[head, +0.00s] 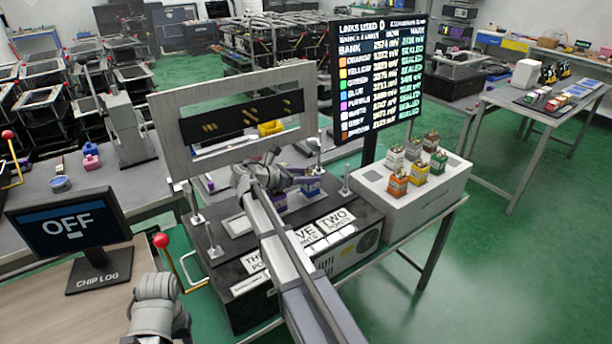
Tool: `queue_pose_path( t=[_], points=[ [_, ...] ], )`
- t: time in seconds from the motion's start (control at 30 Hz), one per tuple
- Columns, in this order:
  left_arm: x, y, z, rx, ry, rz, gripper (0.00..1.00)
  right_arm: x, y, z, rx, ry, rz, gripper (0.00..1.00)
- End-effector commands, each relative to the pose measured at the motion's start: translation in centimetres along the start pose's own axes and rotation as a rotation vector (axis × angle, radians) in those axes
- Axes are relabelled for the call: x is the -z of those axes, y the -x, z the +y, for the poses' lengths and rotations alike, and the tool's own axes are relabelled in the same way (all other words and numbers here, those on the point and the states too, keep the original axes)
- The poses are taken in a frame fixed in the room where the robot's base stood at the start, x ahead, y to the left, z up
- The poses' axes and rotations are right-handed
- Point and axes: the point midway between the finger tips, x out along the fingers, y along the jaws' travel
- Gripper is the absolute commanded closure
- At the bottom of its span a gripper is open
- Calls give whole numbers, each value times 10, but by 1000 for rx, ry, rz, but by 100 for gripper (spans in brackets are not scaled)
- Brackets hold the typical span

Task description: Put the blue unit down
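A blue-violet unit (313,187) with a pale label is on the black fixture (352,214), right beside the end of my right gripper (292,180). A second purple unit (279,201) shows partly below that gripper. My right arm crosses the middle of the head view and hides part of the fixture. The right fingers are too small and overlapped to show whether they grip the unit or whether it touches the fixture top. My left gripper (157,312) is low at left of centre, above the wooden desk, its fingertips not clear.
A white box (373,208) at right carries several coloured units, among them an orange one (398,184). A tall readings board (378,75) and a framed panel (228,118) stand behind.

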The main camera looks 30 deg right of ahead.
Motion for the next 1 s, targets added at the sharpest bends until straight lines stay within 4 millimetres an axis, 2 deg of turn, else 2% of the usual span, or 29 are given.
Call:
queue_pose_path(
  t=[0.03,0.23,0.47,0.67,1.0],
  points=[
    [0,0,0,0,0,0,50,0,0,0,0,0,0,31],
    [0,0,0,0,0,0,50,0,0,0,0,0,0,10],
    [0,1,0,0,0,0,50,-1,0,0,0,0,0,10],
    [-1,18,-2,0,0,0,50,-17,6,0,0,0,0,10],
    [-2,41,-4,0,0,0,50,-15,81,0,-3,1,0,10]
  ],
)
